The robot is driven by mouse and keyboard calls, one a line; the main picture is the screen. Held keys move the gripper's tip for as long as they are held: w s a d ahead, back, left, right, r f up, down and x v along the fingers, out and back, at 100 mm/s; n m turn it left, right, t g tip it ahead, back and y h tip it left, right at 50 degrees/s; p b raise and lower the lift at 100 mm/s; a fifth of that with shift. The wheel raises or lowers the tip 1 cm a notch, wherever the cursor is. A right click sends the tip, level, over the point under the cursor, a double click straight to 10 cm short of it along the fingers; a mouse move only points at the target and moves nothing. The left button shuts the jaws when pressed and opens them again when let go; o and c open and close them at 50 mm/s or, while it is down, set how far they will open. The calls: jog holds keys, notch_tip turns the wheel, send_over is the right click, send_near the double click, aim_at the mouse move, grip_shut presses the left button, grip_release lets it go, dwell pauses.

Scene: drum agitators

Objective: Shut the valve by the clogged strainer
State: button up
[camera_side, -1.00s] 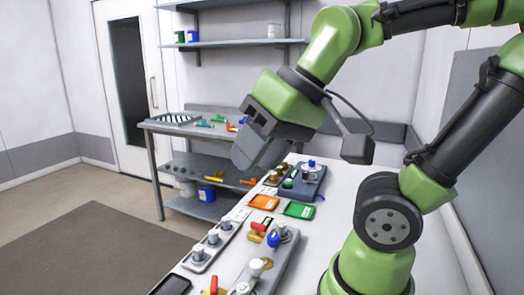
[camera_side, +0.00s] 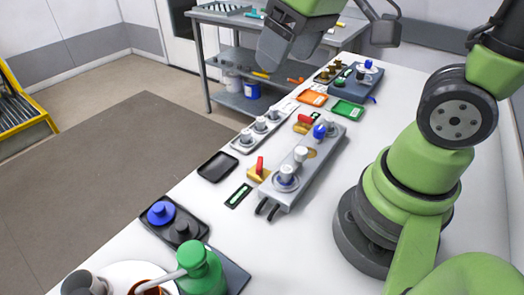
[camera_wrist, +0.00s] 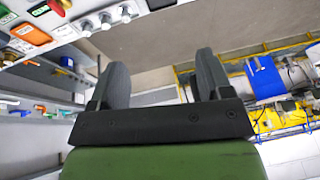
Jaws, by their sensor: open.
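A grey manifold block (camera_side: 308,160) lies on the white bench. Two valves with brass-yellow bodies and red handles sit along its left side: a near valve (camera_side: 259,168) with its handle upright, and a far valve (camera_side: 305,119) with its handle lying flatter. Round-topped fittings stand on the block, among them a near one (camera_side: 286,175) and one with a blue cap (camera_side: 320,131). I cannot tell which is the clogged strainer. My gripper (camera_side: 272,52) is high beyond the block, apart from it. In the wrist view its fingers (camera_wrist: 162,78) are spread and empty.
A rack of grey-topped parts (camera_side: 261,128), a black tray (camera_side: 217,166), an orange tray (camera_side: 312,98) and a green tray (camera_side: 347,109) lie around the block. A green bottle (camera_side: 201,270) stands at the near end. A shelved metal table (camera_side: 225,52) stands behind. Bench right of the block is clear.

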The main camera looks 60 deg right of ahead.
jog(key=w+f+n+g, duration=0.2)
jog(key=w+f+n, duration=0.1)
jog(key=f, duration=0.3)
jog(key=n+g+h, duration=0.1)
jog(key=n+g, duration=0.1)
jog(key=n, duration=0.1)
send_near(260, 162)
notch_tip(260, 162, down, 9)
jog(key=shift+f, duration=0.1)
jog(key=shift+c, duration=0.2)
jog(key=c, duration=0.9)
